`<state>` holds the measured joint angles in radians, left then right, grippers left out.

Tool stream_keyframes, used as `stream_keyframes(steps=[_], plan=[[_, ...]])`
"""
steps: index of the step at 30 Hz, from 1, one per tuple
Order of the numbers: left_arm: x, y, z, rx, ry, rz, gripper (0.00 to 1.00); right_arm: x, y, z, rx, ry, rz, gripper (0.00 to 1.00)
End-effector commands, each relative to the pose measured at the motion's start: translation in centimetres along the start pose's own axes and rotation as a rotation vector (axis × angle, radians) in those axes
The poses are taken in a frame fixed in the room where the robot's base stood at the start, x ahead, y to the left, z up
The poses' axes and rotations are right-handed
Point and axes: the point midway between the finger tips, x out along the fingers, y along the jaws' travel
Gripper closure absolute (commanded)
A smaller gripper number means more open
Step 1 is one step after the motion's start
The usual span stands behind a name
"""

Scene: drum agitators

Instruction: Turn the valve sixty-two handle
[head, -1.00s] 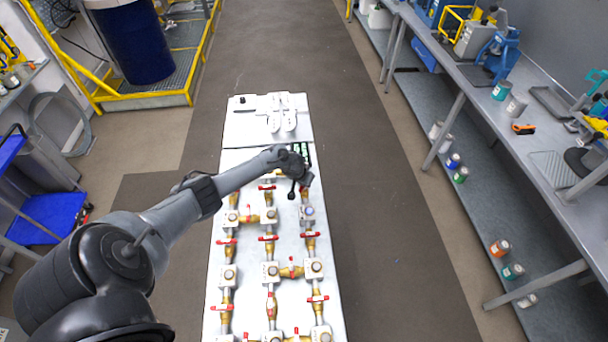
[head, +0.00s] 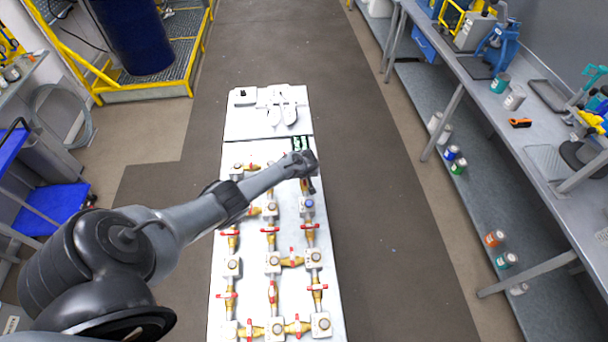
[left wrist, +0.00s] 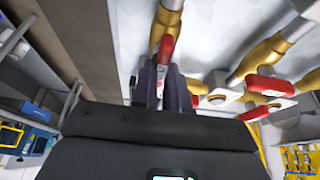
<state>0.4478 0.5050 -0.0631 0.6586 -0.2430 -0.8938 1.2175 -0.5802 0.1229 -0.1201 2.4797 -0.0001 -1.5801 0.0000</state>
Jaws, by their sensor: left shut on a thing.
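The workpiece is a white panel (head: 218,285) carrying a grid of brass pipes, square junction blocks and red valve handles. My left gripper (head: 309,190) is over the panel's upper right part, just above a blue-centred block. In the left wrist view, the gripper (left wrist: 166,78) is shut on a red valve handle (left wrist: 166,48), which sits between the two dark fingers on a brass valve (left wrist: 163,22). In the head view, my gripper hides this handle. No valve number is legible. My right gripper is not in view.
Another red handle (left wrist: 264,84) is close beside the gripper in the left wrist view. A workbench (head: 540,135) with tools and cans runs along the right. A blue drum (head: 132,35) stands behind yellow rails at the upper left. The floor beside the panel is clear.

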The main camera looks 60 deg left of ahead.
Motion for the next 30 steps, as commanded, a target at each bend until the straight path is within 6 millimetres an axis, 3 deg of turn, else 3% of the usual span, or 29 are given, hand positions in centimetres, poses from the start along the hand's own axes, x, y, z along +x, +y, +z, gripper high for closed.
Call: stream_keyframes(steps=[12, 13, 17, 30], plan=[[-0.01, -0.03, -0.14, -0.012, 0.003, -0.003, 1.0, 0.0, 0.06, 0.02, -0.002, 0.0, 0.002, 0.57], [-0.01, -0.04, -0.14, -0.012, 0.003, -0.003, 0.82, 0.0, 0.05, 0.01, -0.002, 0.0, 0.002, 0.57], [0.0, -0.04, -0.11, -0.01, 0.002, -0.003, 0.62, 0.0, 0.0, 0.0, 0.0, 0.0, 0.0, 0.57], [-0.53, -0.03, -0.03, -0.007, 0.0, -0.003, 0.61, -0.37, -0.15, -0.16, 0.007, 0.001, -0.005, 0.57]])
